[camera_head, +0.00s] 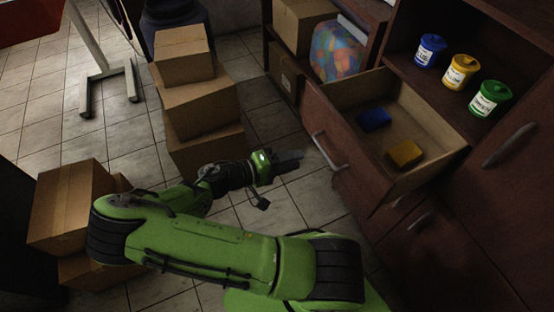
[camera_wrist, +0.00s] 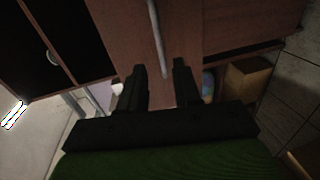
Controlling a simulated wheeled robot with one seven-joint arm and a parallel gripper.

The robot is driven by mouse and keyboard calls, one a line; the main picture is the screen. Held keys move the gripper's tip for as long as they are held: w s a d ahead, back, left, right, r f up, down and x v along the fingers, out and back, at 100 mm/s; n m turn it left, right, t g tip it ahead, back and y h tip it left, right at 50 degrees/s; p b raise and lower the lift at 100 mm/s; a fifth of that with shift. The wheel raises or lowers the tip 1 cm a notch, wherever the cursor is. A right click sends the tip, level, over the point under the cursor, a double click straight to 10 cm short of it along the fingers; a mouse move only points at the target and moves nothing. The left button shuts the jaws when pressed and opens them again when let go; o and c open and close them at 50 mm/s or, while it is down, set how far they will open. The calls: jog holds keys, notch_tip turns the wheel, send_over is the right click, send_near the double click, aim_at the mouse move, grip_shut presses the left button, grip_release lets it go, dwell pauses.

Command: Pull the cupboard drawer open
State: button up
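The cupboard drawer (camera_head: 364,183) stands pulled out from the dark reddish-brown cupboard (camera_head: 470,215). A blue block (camera_head: 374,119) and a yellow-orange block (camera_head: 404,154) lie inside it. Its metal bar handle (camera_head: 328,152) is on the front face. My gripper (camera_head: 296,158) is to the left of the handle, apart from it in the head view. In the wrist view my gripper (camera_wrist: 160,75) has its two fingers spread, with the drawer front beyond them. The handle (camera_wrist: 158,35) shows there between and above the fingertips. Nothing is held.
Blue (camera_head: 430,51), yellow (camera_head: 461,72) and green (camera_head: 489,98) tubs stand on the cupboard shelf. Stacked cardboard boxes (camera_head: 197,105) stand behind my arm, with more boxes (camera_head: 70,205) at left. Tiled floor (camera_head: 310,195) is clear below the drawer front.

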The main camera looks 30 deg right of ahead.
jog(key=v, duration=0.5)
jog(key=shift+a+p, duration=0.15)
jog(key=shift+p, duration=0.15)
jog(key=s+a+r+t+y+p, duration=0.2)
jog(key=s+r+y, duration=0.2)
jog(key=r, duration=0.5)
jog(key=s+a+r+n+t+y+p, duration=0.1)
jog(key=s+a+r+t+y+p, duration=0.2)
jog(key=r+y, duration=0.3)
jog(key=s+a+r+t+y+p, duration=0.2)
jog(key=s+r+y, duration=0.3)
jog(key=r, duration=0.7)
jog(key=shift+a+r+n+t+y+p, duration=0.2)
jog(key=shift+r+n+t+y+p, duration=0.1)
jog(key=shift+n+t+p, duration=0.15)
